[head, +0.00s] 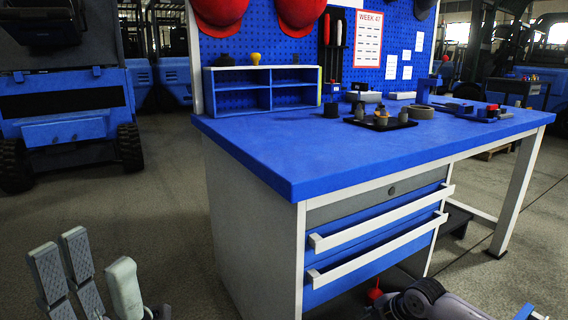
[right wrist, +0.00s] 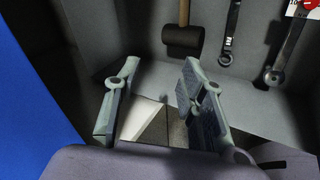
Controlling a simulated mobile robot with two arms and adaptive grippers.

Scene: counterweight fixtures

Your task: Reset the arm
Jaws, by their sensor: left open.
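My left gripper (head: 88,268) is at the lower left of the head view, above the floor and left of the workbench. Its grey ridged fingers stand upright and apart, with nothing between them. My right gripper (right wrist: 157,85) shows in the right wrist view with its two fingers spread and nothing held. Beyond it is a grey panel with a black-headed mallet (right wrist: 184,40) and wrenches (right wrist: 229,35) hanging. In the head view, the right gripper's fingers cannot be made out; a grey arm part shows low at the right, in front of the bench.
The blue-topped workbench (head: 250,150) has shut-looking drawers (head: 375,245) with white handles. On it are a blue shelf unit (head: 237,93), a black tray (head: 360,122) with small parts, and a tape-like ring (head: 421,112). A wheeled vehicle (head: 65,115) stands at the left. Floor between is clear.

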